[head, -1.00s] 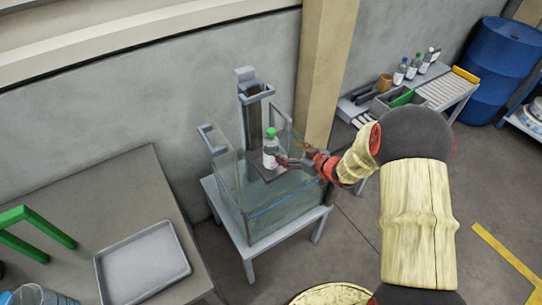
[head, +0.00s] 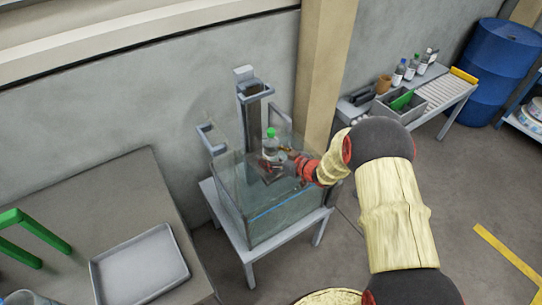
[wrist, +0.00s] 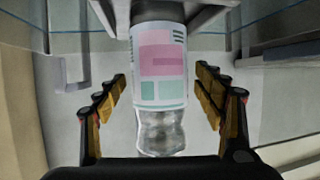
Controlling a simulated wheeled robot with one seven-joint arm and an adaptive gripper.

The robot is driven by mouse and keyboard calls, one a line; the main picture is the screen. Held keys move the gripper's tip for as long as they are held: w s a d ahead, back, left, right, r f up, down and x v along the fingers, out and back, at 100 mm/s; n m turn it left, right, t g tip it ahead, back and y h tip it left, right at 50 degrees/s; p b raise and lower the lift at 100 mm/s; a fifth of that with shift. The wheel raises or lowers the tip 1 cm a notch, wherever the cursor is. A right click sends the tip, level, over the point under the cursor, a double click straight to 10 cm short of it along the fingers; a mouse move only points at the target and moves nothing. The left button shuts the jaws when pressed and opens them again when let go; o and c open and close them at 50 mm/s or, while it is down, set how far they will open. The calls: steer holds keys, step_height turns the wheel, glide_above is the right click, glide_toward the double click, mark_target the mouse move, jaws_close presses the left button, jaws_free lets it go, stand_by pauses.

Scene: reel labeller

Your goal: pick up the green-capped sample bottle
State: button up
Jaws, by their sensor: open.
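The sample bottle (head: 271,149) has a green cap, a clear body and a pale label. In the head view it stands upright inside the glass tank (head: 283,212), by a grey upright column (head: 254,118). In the wrist view the bottle's pink and teal label (wrist: 160,66) and clear end show, but its cap is out of sight. My gripper (head: 284,160) is at the bottle's right side in the head view. In the wrist view my gripper (wrist: 161,76) is open, one finger on each side of the bottle, with gaps on both sides.
The tank stands on a grey stand (head: 247,255) against the wall, its rim around my gripper. A table with a grey tray (head: 138,268) and a green frame (head: 40,232) is at left. A bench with several bottles (head: 411,68) is behind at right.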

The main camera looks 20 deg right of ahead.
steer(key=c, duration=0.4)
steer(key=c, duration=1.3)
steer(key=shift+w+r, duration=0.1)
jaws_close()
steer(key=shift+r, duration=0.1)
